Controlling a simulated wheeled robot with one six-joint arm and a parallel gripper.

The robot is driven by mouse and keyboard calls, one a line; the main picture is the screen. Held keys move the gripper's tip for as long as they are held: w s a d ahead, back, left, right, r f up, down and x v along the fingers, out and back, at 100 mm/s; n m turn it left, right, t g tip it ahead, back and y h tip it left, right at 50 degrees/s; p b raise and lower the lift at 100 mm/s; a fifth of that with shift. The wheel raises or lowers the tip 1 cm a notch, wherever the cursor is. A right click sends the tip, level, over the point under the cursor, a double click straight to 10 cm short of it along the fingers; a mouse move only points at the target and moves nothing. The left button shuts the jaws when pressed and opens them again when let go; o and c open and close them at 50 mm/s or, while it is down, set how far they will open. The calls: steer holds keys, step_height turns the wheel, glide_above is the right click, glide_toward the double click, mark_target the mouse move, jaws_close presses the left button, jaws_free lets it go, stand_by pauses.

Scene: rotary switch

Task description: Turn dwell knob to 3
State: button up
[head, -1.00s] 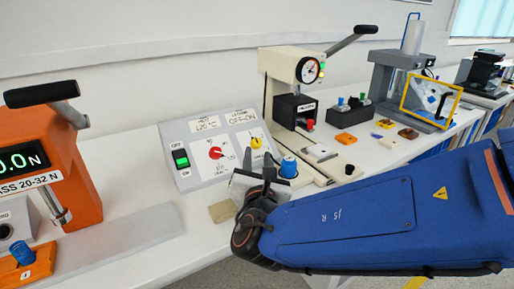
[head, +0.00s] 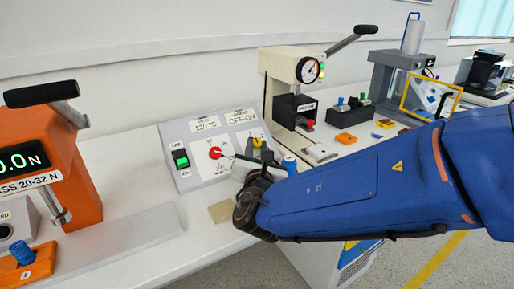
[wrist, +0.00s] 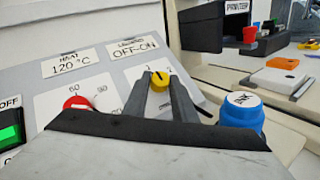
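The control box has a small yellow knob (head: 256,142) on the right of its sloped face; I take it for the dwell knob. In the wrist view the yellow knob (wrist: 160,80) has a dark pointer line pointing roughly up, with a number on either side of it. My gripper (wrist: 160,82) faces the panel with its two grey fingers apart, one on each side of the knob. I cannot tell whether they touch it. In the head view my gripper (head: 258,155) partly covers the knob and its scale.
A red knob (head: 215,153) and a green lit switch (head: 181,159) sit left on the same box. A blue cylinder (wrist: 242,112) stands close to the right of my fingers. A beige block (head: 222,211) lies in front. A white press (head: 295,75) stands behind right.

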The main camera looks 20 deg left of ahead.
mark_target(256, 141)
steer(key=shift+a+m+h, duration=0.1)
steer(key=shift+m+h, duration=0.3)
steer(key=m+h, duration=0.4)
steer(key=shift+s+a+r+m, duration=0.1)
steer(key=shift+a+r+m, duration=0.1)
steer(key=shift+a+m, duration=0.15)
steer(key=m+g+h, duration=0.1)
steer(key=m+h, duration=0.1)
steer(key=m+g+h, duration=0.1)
steer(key=m, duration=0.1)
steer(key=shift+a+r+g+h, duration=0.25)
steer(key=shift+g+h, duration=0.05)
steer(key=m+g+h, duration=0.2)
steer(key=m, duration=0.1)
steer(key=shift+w+a+r, duration=0.2)
steer(key=shift+w, duration=0.1)
steer(key=m+g, duration=0.2)
steer(key=m+g+h, duration=0.1)
steer(key=g, duration=0.1)
steer(key=w+m+g, duration=0.1)
steer(key=m+g, duration=0.1)
steer(key=shift+a+r+m+h, duration=0.15)
steer(key=shift+r+m+h, duration=0.15)
steer(key=shift+r+m, duration=0.05)
steer(key=m+g, duration=0.2)
steer(key=g, duration=0.1)
steer(key=m+g+y, duration=0.1)
steer(key=m, duration=0.1)
steer(key=shift+w+r+g, duration=0.2)
steer(key=shift+w+g, duration=0.2)
